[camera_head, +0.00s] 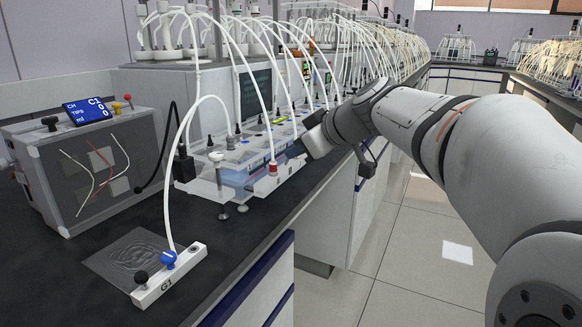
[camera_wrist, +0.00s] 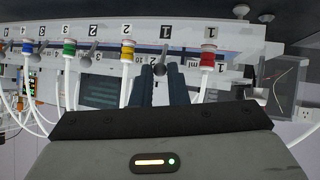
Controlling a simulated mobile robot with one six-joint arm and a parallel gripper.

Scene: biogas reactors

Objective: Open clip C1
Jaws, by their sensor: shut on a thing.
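My gripper (camera_wrist: 163,74) shows in the wrist view as two dark fingers, shut on a small metal clip with a round dark end, which I take to be clip C1 (camera_wrist: 160,69). The clip sticks out from the pale rail, below an upside-down label "1". The red-collared tube fitting (camera_wrist: 208,56) is just right of the fingers, and the yellow-collared fitting (camera_wrist: 127,52) is to their left. In the head view my arm reaches the bench row from the right; its wrist hides the fingertips and the clip.
Green (camera_wrist: 69,49) and blue (camera_wrist: 27,47) fittings and similar clips continue along the rail. White tubes arch over the bench. A box with a display (camera_head: 88,110) reading C1 and zeros stands left. A white block marked G1 (camera_head: 168,277) lies in front. The floor aisle is clear.

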